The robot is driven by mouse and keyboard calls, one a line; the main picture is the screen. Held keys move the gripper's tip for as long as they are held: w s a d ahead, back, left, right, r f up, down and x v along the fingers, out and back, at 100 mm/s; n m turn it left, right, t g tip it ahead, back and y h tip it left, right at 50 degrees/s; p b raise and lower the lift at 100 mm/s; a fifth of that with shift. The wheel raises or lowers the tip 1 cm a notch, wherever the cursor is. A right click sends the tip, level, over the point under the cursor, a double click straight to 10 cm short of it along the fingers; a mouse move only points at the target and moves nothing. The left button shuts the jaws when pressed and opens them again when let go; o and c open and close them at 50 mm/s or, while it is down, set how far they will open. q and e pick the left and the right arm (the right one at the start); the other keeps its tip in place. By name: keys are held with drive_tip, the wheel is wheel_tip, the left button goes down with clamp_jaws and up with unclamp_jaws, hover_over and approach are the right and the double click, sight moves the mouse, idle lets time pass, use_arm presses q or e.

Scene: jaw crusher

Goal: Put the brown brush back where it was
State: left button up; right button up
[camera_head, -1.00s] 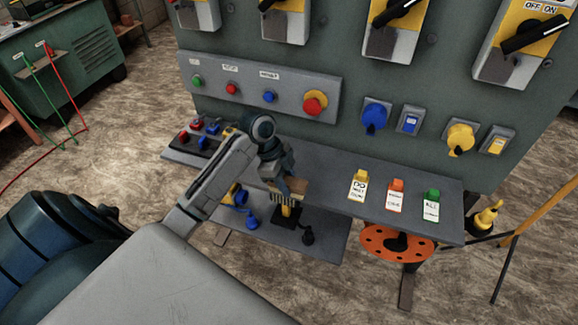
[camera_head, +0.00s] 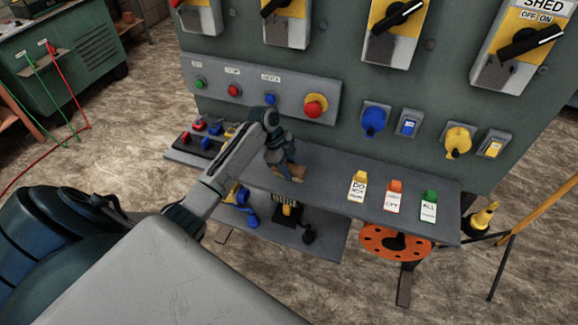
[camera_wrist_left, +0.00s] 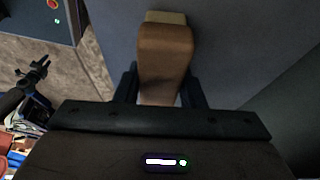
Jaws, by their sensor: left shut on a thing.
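My left gripper (camera_head: 281,160) reaches in from the left over the grey shelf (camera_head: 325,180) under the panel. It is shut on the brown brush (camera_head: 292,173), which is at or just above the shelf's left-middle part; I cannot tell if they touch. In the left wrist view the brush (camera_wrist_left: 165,55) sticks out between the two dark fingers, with a paler block at its far end. The gripper hides part of the brush. My right gripper is not seen.
Several tags, yellow (camera_head: 357,186), orange (camera_head: 394,196) and green (camera_head: 428,206), stand on the shelf to the right. A lower shelf (camera_head: 325,240) holds a blue thing (camera_head: 247,216) and a black one. Switches cover the panel behind.

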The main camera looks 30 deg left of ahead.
use_arm(q)
drive_tip(key=shift+f, duration=0.1)
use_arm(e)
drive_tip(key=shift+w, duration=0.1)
use_arm(q)
drive_tip(key=o, duration=0.9)
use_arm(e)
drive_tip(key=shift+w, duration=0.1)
use_arm(q)
drive_tip(key=b+v, duration=0.2)
drive_tip(key=v, duration=0.9)
drive_tip(key=shift+s+a+r, duration=0.1)
drive_tip(key=shift+a+r, duration=0.1)
drive_tip(key=shift+r, duration=0.4)
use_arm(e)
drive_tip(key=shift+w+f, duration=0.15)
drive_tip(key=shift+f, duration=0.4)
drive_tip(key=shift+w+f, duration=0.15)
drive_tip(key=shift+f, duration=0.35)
